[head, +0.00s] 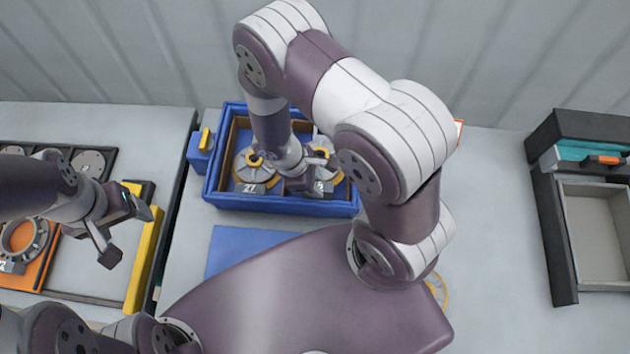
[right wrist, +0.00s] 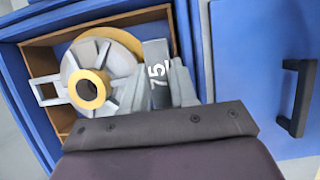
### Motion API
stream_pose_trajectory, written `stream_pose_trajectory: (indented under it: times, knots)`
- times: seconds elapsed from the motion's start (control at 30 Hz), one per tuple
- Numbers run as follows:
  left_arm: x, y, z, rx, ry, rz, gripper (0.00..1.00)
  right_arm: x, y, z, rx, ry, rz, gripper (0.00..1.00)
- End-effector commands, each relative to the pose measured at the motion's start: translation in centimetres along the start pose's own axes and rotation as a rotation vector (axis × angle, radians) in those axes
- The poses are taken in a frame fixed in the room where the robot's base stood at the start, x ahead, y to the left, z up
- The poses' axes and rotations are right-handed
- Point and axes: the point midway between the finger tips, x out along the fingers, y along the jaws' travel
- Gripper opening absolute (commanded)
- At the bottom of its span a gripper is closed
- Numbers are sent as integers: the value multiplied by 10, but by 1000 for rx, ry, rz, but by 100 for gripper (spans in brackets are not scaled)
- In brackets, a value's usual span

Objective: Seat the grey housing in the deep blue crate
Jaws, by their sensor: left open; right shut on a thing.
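The blue crate (head: 285,206) stands at the middle of the table, with a wood-brown inner frame. Inside on the left is a round grey and yellow housing (head: 254,165) with a dark number tag. A second round housing (head: 336,178) is in the right part, half covered by my right arm. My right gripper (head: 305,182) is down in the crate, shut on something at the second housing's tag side. My left gripper (head: 128,232) is open and empty at the left.
A flat blue panel (head: 240,250) lies in front of the crate; a black handle (right wrist: 296,98) shows on blue in the wrist view. An orange tray (head: 40,262) and yellow bar (head: 145,262) are left. A grey bin (head: 590,230) is right.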

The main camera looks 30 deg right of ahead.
Motion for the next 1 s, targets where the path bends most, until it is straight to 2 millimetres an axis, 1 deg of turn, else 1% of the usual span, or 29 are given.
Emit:
stream_pose_trajectory:
  times: [0.63,0.77,0.8,0.87,0.9,1.0]
  knots:
    - [12,0,1,0,0,0,74,12,0,-5,0,0,0,0]
    - [10,0,1,0,0,0,74,11,0,-5,1,0,0,0]
    - [10,0,1,0,0,0,74,11,0,-5,1,0,0,31]
    - [10,0,1,0,0,0,74,11,0,-5,1,0,0,50]
    - [10,0,1,0,0,0,74,11,0,-5,1,0,0,57]
    - [10,0,1,0,0,0,74,12,-1,-4,0,0,-1,57]
